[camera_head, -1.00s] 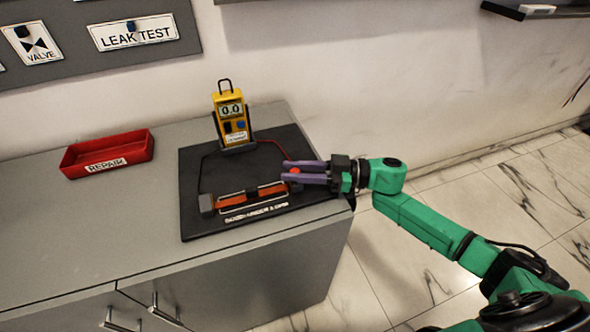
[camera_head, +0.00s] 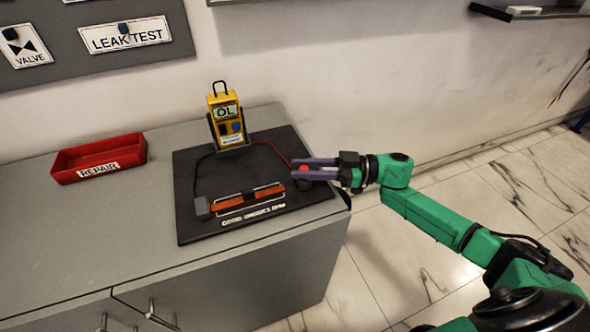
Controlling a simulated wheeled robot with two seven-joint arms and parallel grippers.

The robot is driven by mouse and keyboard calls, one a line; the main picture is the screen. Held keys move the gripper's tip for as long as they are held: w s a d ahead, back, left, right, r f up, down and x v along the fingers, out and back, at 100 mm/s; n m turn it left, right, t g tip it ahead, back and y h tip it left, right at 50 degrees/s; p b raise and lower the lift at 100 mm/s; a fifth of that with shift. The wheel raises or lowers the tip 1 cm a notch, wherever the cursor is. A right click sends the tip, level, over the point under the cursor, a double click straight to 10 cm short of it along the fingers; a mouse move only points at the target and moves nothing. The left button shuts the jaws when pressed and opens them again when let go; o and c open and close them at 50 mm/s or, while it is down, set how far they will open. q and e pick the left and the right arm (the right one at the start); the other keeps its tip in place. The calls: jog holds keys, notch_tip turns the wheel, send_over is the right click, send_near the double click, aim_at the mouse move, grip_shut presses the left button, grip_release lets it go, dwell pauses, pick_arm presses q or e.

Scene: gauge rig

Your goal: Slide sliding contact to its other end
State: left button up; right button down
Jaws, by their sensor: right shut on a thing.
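The gauge rig is a black board (camera_head: 195,228) with a long orange bar (camera_head: 228,203) and a grey end block (camera_head: 202,208) at its left. A red knob (camera_head: 304,169), which looks like the top of the sliding contact, is between the purple fingers of my right gripper (camera_head: 303,169), just past the bar's right end. The gripper is shut on it, and the fingers hide most of it. A yellow meter (camera_head: 229,120) stands at the back of the board and reads OL. My left gripper is out of view.
A red REPAIR tray (camera_head: 99,159) stands on the grey cabinet top (camera_head: 110,220) to the left. A red lead (camera_head: 270,145) runs from the meter towards my right gripper. The cabinet's right edge is close below my right gripper.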

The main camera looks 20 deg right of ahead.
jog(key=shift+w+d, duration=0.15)
jog(key=shift+d, duration=0.15)
jog(key=c, duration=0.7)
grip_release()
jog(key=shift+d, duration=0.15)
jog(key=shift+o, duration=0.2)
jog(key=shift+d, duration=0.3)
jog(key=shift+a, duration=0.25)
jog(key=b+v, duration=0.1)
jog(key=v, duration=1.4)
jog(key=shift+b, duration=0.35)
